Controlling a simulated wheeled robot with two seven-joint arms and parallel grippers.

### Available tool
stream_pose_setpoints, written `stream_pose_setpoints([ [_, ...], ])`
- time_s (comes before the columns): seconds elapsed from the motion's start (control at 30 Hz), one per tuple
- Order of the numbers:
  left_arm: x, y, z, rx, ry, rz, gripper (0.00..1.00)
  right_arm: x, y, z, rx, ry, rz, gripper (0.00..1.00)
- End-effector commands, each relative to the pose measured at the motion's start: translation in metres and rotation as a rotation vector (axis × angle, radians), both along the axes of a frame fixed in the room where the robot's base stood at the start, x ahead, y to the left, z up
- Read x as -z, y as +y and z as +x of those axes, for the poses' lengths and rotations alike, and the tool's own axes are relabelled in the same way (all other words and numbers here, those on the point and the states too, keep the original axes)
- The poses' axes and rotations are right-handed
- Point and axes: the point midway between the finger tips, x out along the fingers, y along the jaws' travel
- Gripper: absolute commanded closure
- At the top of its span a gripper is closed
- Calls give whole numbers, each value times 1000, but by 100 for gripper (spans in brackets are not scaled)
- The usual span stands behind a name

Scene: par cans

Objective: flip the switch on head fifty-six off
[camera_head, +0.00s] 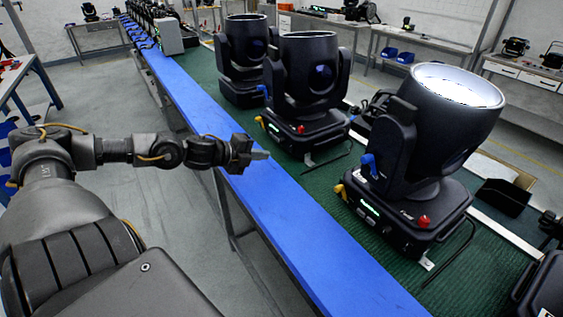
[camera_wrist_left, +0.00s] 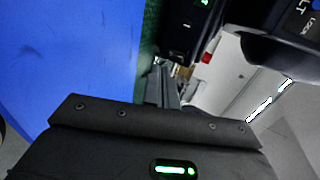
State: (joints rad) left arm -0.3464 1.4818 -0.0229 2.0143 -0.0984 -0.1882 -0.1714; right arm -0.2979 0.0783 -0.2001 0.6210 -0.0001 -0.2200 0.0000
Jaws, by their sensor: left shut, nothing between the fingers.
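Several black moving heads stand in a row on the green bench top. The nearest head (camera_head: 440,110) is tilted, with a pale lit lens, a green display (camera_head: 368,208) and a red knob (camera_head: 423,221) on its base. The middle head (camera_head: 305,75) also has a green display and a red knob. The far head (camera_head: 247,50) stands behind it. I cannot read which is fifty-six or make out its switch. My left gripper (camera_head: 262,155) is shut and empty over the blue bench edge, left of the middle head's base. In the left wrist view, its fingers (camera_wrist_left: 164,88) point towards a black base (camera_wrist_left: 186,28).
The blue bench edge (camera_head: 215,130) runs along the near side of the row. Yellow and blue parts and thin black cables stick out around the bases. A black tray (camera_head: 505,195) lies at the right.

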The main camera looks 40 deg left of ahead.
Motion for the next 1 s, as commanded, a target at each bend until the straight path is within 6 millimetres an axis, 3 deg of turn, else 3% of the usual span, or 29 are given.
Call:
stream_pose_setpoints([
  [0.03,5,-1,4,0,-7,-1,100,11,0,-1,0,1,0,70],
  [0.2,8,-5,12,2,-7,-2,100,29,0,-3,0,4,0,70],
  [0.27,4,-4,16,-4,-7,-5,100,19,0,-4,0,5,0,70],
  [0.8,17,-19,62,1,-1,-3,100,0,-1,-3,0,5,-2,70],
  [1.0,20,-22,70,2,-1,-1,100,-3,-2,-3,-1,4,-3,70],
])
